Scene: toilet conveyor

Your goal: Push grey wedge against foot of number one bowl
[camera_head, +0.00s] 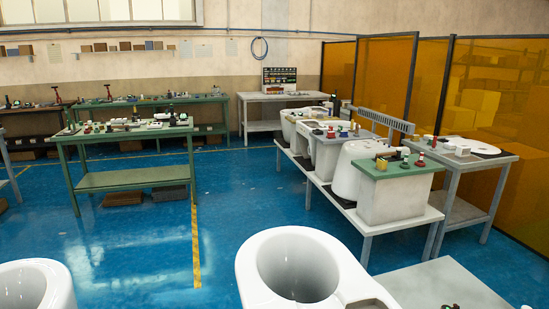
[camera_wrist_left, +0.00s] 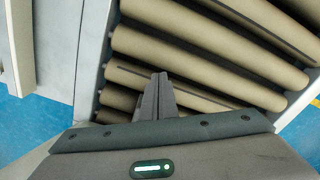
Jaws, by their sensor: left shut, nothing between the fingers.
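A large white toilet bowl (camera_head: 300,272) stands at the bottom middle of the head view, its round opening facing up. A second white bowl (camera_head: 37,287) is cut off at the bottom left. I cannot tell which is number one, and the feet of both are outside the picture. I cannot make out the grey wedge in either view. In the left wrist view my left gripper (camera_wrist_left: 160,78) is shut and empty, its fingertips over the conveyor rollers (camera_wrist_left: 200,45). Neither gripper shows in the head view.
The rollers lie in a pale side frame (camera_wrist_left: 92,60). A grey surface (camera_head: 440,287) is at the bottom right of the head view. Further off are a green workbench (camera_head: 130,180) and a white table (camera_head: 385,222) with tanks. Blue floor (camera_head: 240,195) lies open between them.

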